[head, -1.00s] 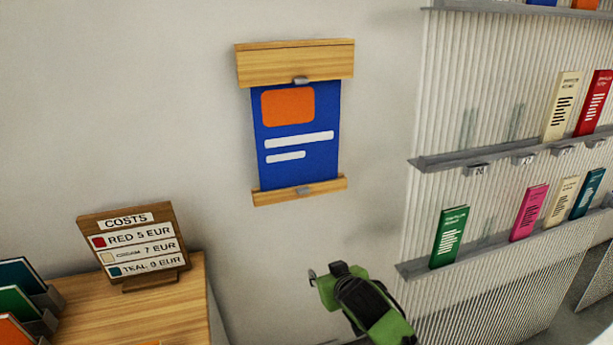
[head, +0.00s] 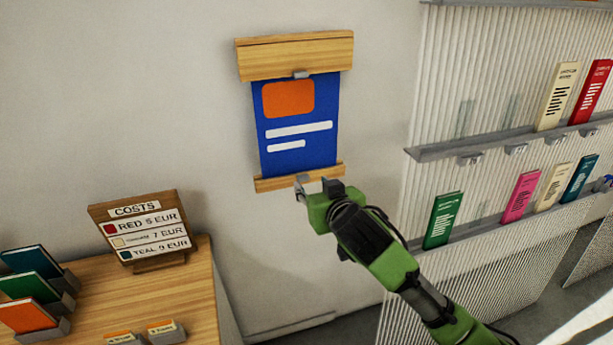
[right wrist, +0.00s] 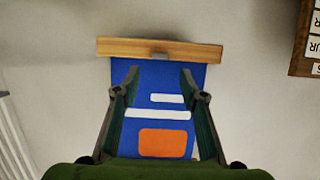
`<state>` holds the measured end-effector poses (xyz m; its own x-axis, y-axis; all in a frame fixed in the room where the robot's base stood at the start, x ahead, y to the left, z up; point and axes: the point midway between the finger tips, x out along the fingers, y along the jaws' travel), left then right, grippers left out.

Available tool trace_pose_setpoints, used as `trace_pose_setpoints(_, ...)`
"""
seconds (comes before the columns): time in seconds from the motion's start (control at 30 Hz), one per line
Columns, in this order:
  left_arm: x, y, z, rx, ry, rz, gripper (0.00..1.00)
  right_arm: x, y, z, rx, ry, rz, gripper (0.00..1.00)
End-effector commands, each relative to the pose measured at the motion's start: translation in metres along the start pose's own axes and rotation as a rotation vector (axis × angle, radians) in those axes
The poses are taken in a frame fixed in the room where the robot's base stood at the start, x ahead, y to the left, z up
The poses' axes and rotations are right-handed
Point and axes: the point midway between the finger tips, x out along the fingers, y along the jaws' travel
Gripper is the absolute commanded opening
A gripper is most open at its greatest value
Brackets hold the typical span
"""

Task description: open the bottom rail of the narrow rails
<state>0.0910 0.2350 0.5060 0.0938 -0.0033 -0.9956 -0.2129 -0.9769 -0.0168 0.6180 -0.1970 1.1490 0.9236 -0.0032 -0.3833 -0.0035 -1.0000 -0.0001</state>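A blue poster (head: 296,109) with an orange block and white bars hangs on the wall between a deep wooden top rail (head: 295,54) and a narrow wooden bottom rail (head: 270,184). The top rail has a grey clip (head: 301,74). In the right wrist view the poster appears upside down, with the bottom rail (right wrist: 120,47) and its grey clip (right wrist: 159,56) at the top. My right gripper (head: 318,184) overlaps the middle of the bottom rail in the head view. Its fingers (right wrist: 159,76) are apart and empty, on either side of the clip's line; contact is not visible. My left gripper is not in view.
A wooden table (head: 195,305) with a COSTS sign (head: 145,229) and coloured booklets stands at the lower left. Ribbed wall shelves (head: 450,149) with several booklets are at the right, near my right arm. The wall around the poster is clear.

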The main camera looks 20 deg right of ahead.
Motion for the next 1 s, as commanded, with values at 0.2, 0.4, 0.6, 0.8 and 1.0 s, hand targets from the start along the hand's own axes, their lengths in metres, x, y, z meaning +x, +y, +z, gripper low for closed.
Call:
trace_pose_setpoints(0.2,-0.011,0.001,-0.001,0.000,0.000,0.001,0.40,0.035,0.000,-0.002,0.000,-0.002,0.002,0.39)
trace_pose_setpoints(0.4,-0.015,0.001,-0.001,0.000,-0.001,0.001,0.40,0.055,0.000,-0.001,-0.001,-0.001,0.002,0.39)
trace_pose_setpoints(0.6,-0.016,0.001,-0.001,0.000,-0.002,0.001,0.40,0.062,0.000,0.000,0.000,0.000,0.000,0.39)
trace_pose_setpoints(0.8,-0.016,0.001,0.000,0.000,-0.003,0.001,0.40,0.062,0.000,0.000,0.000,0.000,0.000,0.39)
trace_pose_setpoints(1.0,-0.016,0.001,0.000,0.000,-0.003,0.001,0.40,0.062,0.000,0.000,0.000,0.000,0.000,0.01)
